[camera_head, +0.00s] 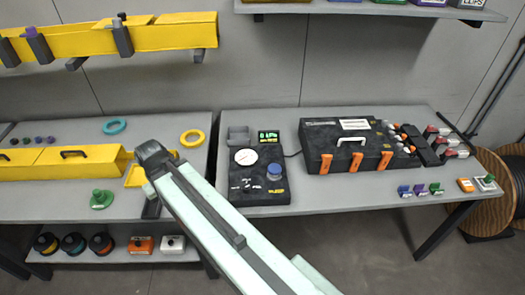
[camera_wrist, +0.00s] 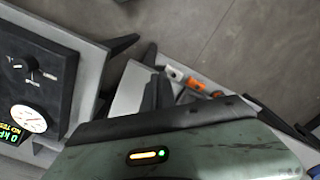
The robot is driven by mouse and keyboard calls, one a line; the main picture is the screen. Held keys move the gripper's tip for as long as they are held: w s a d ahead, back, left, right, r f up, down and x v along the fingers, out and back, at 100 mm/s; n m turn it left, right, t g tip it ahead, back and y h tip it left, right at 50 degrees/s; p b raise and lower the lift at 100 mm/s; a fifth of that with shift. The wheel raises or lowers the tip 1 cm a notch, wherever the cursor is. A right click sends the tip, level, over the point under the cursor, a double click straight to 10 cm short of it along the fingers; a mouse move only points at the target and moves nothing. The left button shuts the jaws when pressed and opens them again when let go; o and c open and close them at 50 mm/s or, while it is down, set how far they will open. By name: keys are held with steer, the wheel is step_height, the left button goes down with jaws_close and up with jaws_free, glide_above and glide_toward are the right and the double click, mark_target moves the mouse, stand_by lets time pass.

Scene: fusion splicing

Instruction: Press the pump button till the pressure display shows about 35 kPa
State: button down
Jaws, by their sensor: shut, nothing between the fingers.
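The black pump panel (camera_head: 258,196) lies on the right-hand table, and part of it shows in the wrist view (camera_wrist: 50,88). Its pressure display (camera_head: 268,136) shows green digits. In the wrist view the display (camera_wrist: 17,125) reads about 0 kPa. A round white gauge (camera_head: 245,156) sits on the panel. A round blue button (camera_head: 275,171) stands at its right side, apart from my arm. My gripper (camera_wrist: 158,90) shows as dark fingers in the wrist view, shut and empty, off to the side of the panel. In the head view my arm reaches up-left past the panel.
A black case (camera_head: 345,135) with orange latches stands right of the panel. Small coloured pieces (camera_head: 420,189) lie near the table's front edge. The left table holds a yellow case (camera_head: 60,162), a yellow ring (camera_head: 192,138) and a green piece (camera_head: 101,199).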

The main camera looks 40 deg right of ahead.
steer(key=shift+w+a+r, duration=0.1)
steer(key=shift+w, duration=0.1)
steer(key=d+r+n+y+p, duration=0.1)
steer(key=d+r+n+p, duration=0.15)
steer(key=d, duration=0.65)
steer(key=d+r+n+p, duration=0.1)
steer(key=d+r+p, duration=0.3)
steer(key=d, duration=0.5)
steer(key=s+d+r+n+p, duration=0.1)
steer(key=s+d, duration=0.3)
steer(key=d, duration=0.4)
steer(key=s+d+r+n+t+y+p, duration=0.1)
steer(key=s+d+r+n+p, duration=0.1)
steer(key=d, duration=0.6)
steer(key=s+d+r+n+t+p, duration=0.1)
steer(key=s+d+r+n+p, duration=0.1)
steer(key=s+d, duration=0.4)
steer(key=shift+s+d+r+n, duration=0.3)
steer(key=shift+d+r+n, duration=0.45)
steer(key=shift+d, duration=0.15)
